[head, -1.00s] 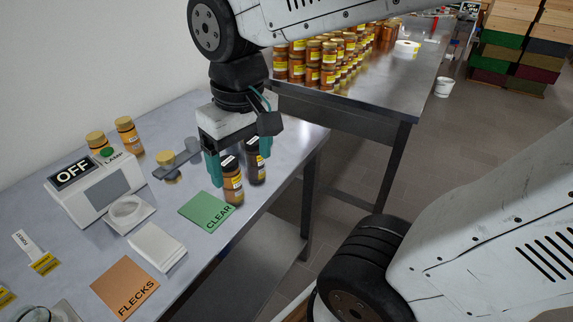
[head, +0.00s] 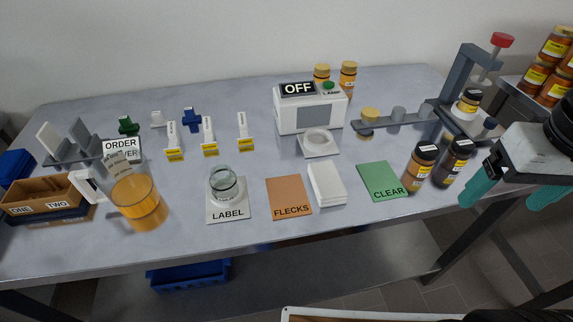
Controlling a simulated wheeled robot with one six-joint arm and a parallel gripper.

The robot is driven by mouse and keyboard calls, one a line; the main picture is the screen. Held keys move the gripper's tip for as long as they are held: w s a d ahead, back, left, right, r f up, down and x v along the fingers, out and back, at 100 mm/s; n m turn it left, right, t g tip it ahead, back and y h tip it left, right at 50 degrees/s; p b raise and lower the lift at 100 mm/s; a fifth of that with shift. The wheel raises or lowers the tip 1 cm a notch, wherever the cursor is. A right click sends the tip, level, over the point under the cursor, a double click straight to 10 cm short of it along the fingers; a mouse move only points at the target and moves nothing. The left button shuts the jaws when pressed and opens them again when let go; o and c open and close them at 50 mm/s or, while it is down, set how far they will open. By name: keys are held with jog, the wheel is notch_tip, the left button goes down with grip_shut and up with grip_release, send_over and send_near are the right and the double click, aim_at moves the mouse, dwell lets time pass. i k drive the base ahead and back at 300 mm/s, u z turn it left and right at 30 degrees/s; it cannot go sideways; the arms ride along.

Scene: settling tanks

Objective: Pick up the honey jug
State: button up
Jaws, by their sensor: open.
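The honey jug (head: 138,203) is a clear jug partly filled with amber honey. It stands upright at the front left of the table, its pale handle (head: 90,185) pointing left toward the wooden tray. My gripper (head: 510,193) is at the far right, past the table's right front corner, with its two teal fingers apart and nothing between them. It is far from the jug, with most of the table's width between them.
A wooden tray marked ONE and TWO (head: 42,196) sits close left of the jug. An ORDER OVER card (head: 121,146) stands behind it. An empty glass jar stands on the LABEL mat (head: 227,213) to its right.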

aim_at(123, 174)
jog(key=u, duration=1.65)
jog(key=k, duration=0.65)
jog(key=u, duration=0.55)
jog(key=i, duration=0.55)
jog(key=u, duration=0.6)
jog(key=i, duration=1.1)
jog(key=z, duration=0.6)
